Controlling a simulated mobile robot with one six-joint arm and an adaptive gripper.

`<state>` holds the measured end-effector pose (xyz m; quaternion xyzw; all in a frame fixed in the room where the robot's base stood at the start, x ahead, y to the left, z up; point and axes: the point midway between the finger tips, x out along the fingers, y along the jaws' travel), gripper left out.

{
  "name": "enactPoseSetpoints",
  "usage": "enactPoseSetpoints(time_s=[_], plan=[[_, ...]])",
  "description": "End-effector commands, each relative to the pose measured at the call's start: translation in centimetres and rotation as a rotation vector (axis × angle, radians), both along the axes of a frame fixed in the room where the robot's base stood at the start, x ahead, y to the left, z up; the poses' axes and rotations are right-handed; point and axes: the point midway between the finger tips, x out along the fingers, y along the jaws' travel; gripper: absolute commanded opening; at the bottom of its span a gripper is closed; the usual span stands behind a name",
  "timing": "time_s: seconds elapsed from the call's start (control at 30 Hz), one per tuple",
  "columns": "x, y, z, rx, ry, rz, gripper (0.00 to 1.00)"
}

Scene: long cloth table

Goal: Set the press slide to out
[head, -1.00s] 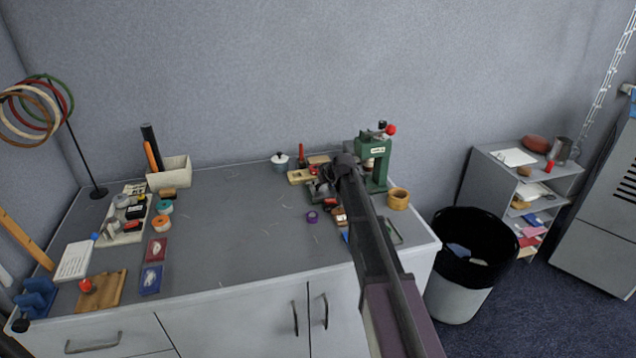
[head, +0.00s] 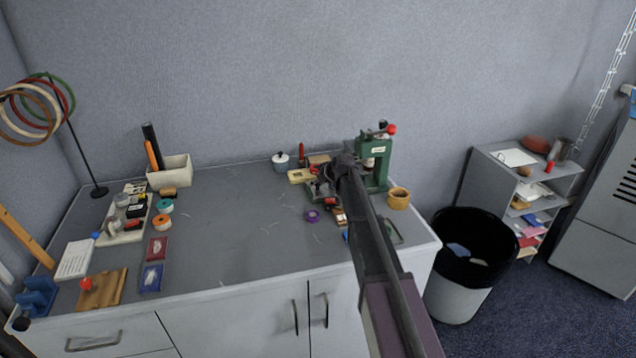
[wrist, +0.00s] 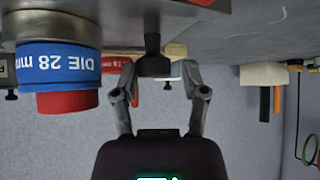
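The green press (head: 377,165) stands at the right end of the table, with a red-knobbed lever on top. My gripper (head: 338,163) is in front of its left side and hides much of its lower front, including the slide. In the upside-down wrist view, a black knob on a short stem (wrist: 153,66) joins a grey metal part at the top. My gripper (wrist: 158,75) is open, one finger on each side of the knob, with a visible gap at least on the right. A blue die (wrist: 58,65) marked "DIE 28 mm", with a red part, is at the left.
A wooden ring-shaped cup (head: 398,198) stands right of the press. A purple roll (head: 312,216) and small items lie near my gripper. A lidded pot (head: 280,161) is further left. A bin (head: 470,275) stands off the right end.

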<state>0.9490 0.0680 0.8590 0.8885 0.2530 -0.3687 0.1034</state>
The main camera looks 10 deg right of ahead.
Motion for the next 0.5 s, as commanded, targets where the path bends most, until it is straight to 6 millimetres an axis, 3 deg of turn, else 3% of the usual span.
enactPoseSetpoints(time_s=[0.5], plan=[[-1.3,-0.7,1.6,-0.001,-0.001,0.0,0.56]])
